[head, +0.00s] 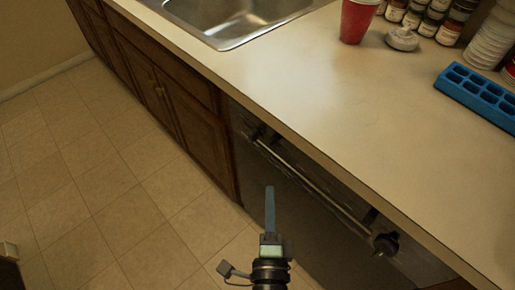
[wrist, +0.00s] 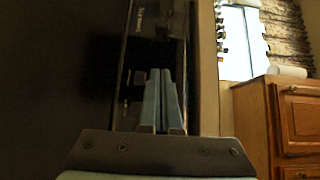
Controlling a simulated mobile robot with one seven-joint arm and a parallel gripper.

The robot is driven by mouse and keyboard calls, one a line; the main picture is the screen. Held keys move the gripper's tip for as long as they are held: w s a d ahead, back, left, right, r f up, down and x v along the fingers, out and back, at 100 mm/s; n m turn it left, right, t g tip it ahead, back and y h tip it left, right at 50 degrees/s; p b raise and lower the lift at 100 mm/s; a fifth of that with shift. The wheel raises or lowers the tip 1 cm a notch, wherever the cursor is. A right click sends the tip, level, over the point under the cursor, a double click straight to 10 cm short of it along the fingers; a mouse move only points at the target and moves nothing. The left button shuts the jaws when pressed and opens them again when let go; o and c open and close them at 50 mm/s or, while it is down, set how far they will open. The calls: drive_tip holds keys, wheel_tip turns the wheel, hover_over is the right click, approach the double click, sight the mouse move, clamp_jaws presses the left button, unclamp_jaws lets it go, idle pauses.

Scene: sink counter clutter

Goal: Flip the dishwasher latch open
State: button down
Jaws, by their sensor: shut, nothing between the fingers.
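The dishwasher (head: 300,215) is a dark front under the counter, with a long metal bar (head: 318,186) along its top and a dark round knob (head: 385,243) at the right end. My gripper (head: 269,188) is shut and empty, pointing up the picture in front of the dishwasher, below the bar's left part. In the wrist view, my gripper's two blue-grey fingers (wrist: 160,72) lie side by side before a dark control panel (wrist: 150,22) with small lettering. I cannot make out the latch for sure. Contact between fingertips and panel is not clear.
The counter (head: 270,85) overhangs the dishwasher, its edge running diagonally. On it are a sink (head: 235,25), a red cup (head: 357,20), a blue tray (head: 478,92) and several jars. Wooden cabinets (head: 160,95) adjoin at left.

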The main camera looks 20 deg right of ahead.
approach(258, 136)
drive_tip(key=w+d, duration=0.1)
drive_tip(key=d, duration=0.3)
drive_tip(key=w, duration=0.1)
drive_tip(key=w+a, duration=0.1)
drive_tip(key=w, duration=0.1)
drive_tip(key=shift+w+a+r+p, duration=0.15)
drive_tip(key=shift+w+r+p, duration=0.05)
drive_tip(key=shift+p, duration=0.15)
drive_tip(key=shift+w+a, duration=0.15)
drive_tip(key=shift+w, duration=0.3)
drive_tip(key=w, duration=0.2)
drive_tip(key=w+a, duration=0.1)
drive_tip(key=shift+w+a, duration=0.25)
drive_tip(key=shift+w, duration=0.15)
drive_tip(key=shift+s, duration=0.1)
